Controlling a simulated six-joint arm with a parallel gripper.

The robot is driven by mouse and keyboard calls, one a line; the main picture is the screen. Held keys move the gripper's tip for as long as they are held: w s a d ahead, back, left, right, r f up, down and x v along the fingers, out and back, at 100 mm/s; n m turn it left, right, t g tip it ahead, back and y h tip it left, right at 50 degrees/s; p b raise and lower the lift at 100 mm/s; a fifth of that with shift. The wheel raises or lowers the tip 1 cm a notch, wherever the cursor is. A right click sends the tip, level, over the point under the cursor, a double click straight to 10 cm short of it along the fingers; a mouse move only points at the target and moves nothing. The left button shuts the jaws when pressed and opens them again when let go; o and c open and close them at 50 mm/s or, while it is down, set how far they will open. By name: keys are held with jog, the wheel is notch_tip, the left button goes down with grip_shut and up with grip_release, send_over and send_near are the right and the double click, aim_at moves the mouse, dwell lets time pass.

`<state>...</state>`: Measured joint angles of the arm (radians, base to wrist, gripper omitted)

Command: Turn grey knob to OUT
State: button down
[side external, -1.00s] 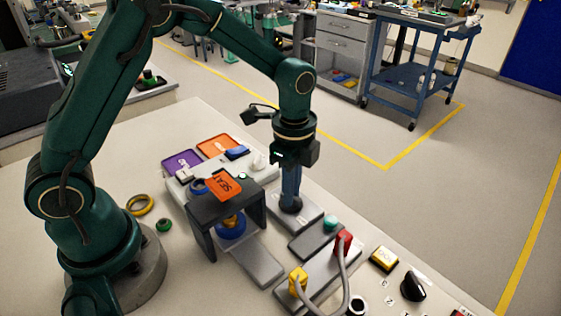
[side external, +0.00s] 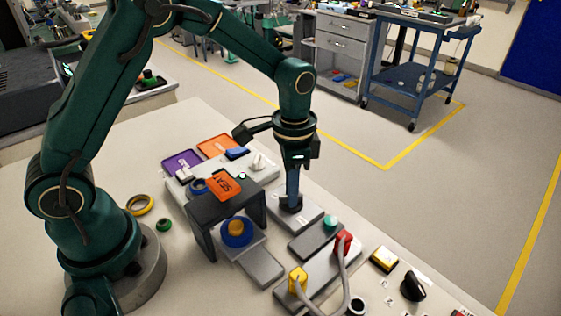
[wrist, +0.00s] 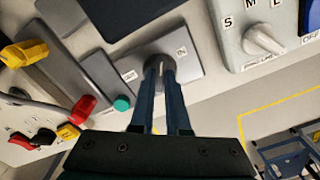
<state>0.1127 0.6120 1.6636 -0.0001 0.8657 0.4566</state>
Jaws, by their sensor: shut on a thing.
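The grey knob (wrist: 158,65) is a dark round knob on a light grey plate (wrist: 196,70). In the wrist view a label reading IN is to its right; a small label to its left is hard to read. My gripper (wrist: 160,76) points down with its two blue-grey fingers shut on the knob. A pale mark shows between the fingertips, but I cannot tell which label it points to. In the side view my gripper (side external: 292,203) stands over the plate (side external: 310,216) and the fingers hide much of the knob.
A dark bridge-shaped stand (side external: 205,236) with an orange card is close on the left. A teal button (side external: 330,221), a red plug (side external: 343,243) and a yellow plug (side external: 298,281) with a grey cable stand in front. A white pointer knob (wrist: 264,40) is on a nearby panel.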

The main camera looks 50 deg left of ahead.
jog(key=n, duration=0.5)
jog(key=shift+n, duration=0.3)
jog(key=n, duration=0.5)
jog(key=shift+n, duration=0.3)
jog(key=n, duration=1)
jog(key=shift+n, duration=0.3)
jog(key=c, duration=0.9)
grip_release()
jog(key=shift+r, duration=2.6)
